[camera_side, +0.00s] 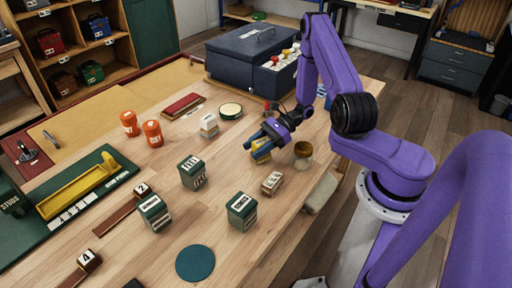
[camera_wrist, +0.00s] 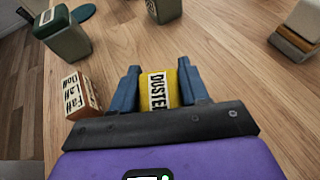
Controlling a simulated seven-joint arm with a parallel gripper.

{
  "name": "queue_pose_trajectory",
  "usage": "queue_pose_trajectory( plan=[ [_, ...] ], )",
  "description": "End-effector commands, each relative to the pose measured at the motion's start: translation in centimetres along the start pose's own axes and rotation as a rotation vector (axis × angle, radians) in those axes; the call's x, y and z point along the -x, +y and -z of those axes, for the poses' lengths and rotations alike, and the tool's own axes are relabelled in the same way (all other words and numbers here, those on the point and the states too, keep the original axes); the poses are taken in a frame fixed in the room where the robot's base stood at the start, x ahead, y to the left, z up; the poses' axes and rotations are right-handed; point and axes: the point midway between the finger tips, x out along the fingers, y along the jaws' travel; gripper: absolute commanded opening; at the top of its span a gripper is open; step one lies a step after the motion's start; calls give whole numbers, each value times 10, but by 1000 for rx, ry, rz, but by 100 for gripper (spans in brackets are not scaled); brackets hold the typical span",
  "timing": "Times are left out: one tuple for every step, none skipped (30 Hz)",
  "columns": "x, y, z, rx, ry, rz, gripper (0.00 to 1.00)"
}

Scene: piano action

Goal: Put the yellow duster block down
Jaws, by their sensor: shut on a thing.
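The yellow duster block (camera_side: 261,152) is between the blue fingers of my gripper (camera_side: 262,138), over the right part of the wooden bench. In the wrist view my gripper (camera_wrist: 159,72) is shut on the block (camera_wrist: 163,88), with one finger on each side, and its black "DUSTER" label faces the camera. The block is at or just above the bench top; I cannot tell whether its underside touches. Its lower part is partly hidden by the fingers.
Green boxes (camera_side: 193,173) (camera_side: 242,210), a pale stacked block (camera_side: 209,126) and a round tin (camera_side: 230,110) stand around. A teal disc (camera_side: 195,263) lies at the front; bare wood lies between them.

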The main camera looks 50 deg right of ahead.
Motion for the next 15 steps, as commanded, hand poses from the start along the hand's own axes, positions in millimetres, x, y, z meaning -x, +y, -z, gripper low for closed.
queue_pose_trajectory(
  plan=[
    [0, 0, 0, 0, 0, 0, 12],
    [0, 0, 0, 0, 0, 0, 12],
    [0, 0, 0, 0, 0, 1, 12],
    [0, 0, 0, 0, 0, 1, 12],
    [0, 0, 0, 0, 0, 0, 12],
    [0, 0, 1, 0, 0, 0, 12],
    [0, 0, 1, 0, 0, 0, 12],
    [-1, 0, 2, 0, 0, 0, 12],
    [-1, 0, 3, 0, 0, 0, 51],
    [-1, 0, 2, 0, 1, 0, 61],
    [-1, 0, 2, 0, 1, 1, 70],
    [-1, 0, 2, 0, 1, 1, 70],
    [-1, 0, 2, 0, 1, 0, 70],
    [-1, 0, 2, 0, 1, 0, 70],
    [-1, 0, 2, 0, 1, 0, 70]
  ],
)
